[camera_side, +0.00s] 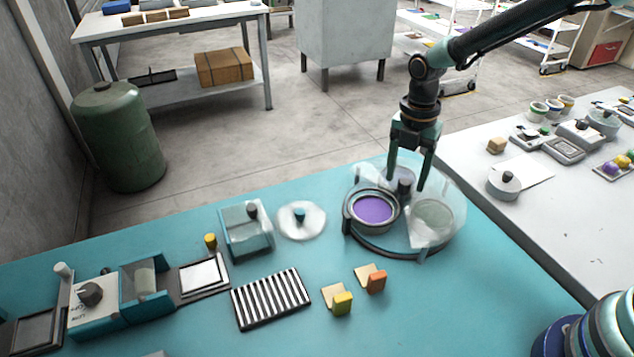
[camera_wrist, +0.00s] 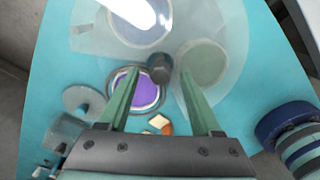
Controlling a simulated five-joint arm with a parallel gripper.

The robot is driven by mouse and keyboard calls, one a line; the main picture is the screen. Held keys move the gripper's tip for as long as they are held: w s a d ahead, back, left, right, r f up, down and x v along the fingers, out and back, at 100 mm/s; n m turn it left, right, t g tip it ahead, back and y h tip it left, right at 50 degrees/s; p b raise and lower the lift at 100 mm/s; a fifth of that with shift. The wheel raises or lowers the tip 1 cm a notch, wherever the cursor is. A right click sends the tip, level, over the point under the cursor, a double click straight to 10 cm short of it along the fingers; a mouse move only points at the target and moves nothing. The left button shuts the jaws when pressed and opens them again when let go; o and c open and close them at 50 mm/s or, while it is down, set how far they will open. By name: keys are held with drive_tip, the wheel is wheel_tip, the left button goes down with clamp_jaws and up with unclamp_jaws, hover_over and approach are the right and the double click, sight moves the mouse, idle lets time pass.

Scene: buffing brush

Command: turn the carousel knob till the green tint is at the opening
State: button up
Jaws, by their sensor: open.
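The carousel (camera_side: 385,246) is a round dark base under a clear cover on the teal table. Its dark knob (camera_side: 405,187) stands at the middle; it also shows in the wrist view (camera_wrist: 159,67). The purple tint (camera_side: 373,209) sits in the ringed opening at the front left and shows in the wrist view (camera_wrist: 150,90). A grey-green tint (camera_side: 433,214) lies under the cover to the right, also in the wrist view (camera_wrist: 204,64). A pale bluish disc (camera_wrist: 145,20) lies at the far side. My gripper (camera_side: 406,182) is open, its fingers either side of the knob; contact cannot be told.
Two small wooden blocks with orange (camera_side: 376,282) and yellow (camera_side: 342,303) parts lie in front of the carousel. A striped plate (camera_side: 271,299) and a clear disc with a dark knob (camera_side: 301,220) are to the left. A striped round object (camera_side: 607,328) stands at the front right.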

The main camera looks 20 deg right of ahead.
drive_tip(key=shift+f, duration=0.65)
clamp_jaws()
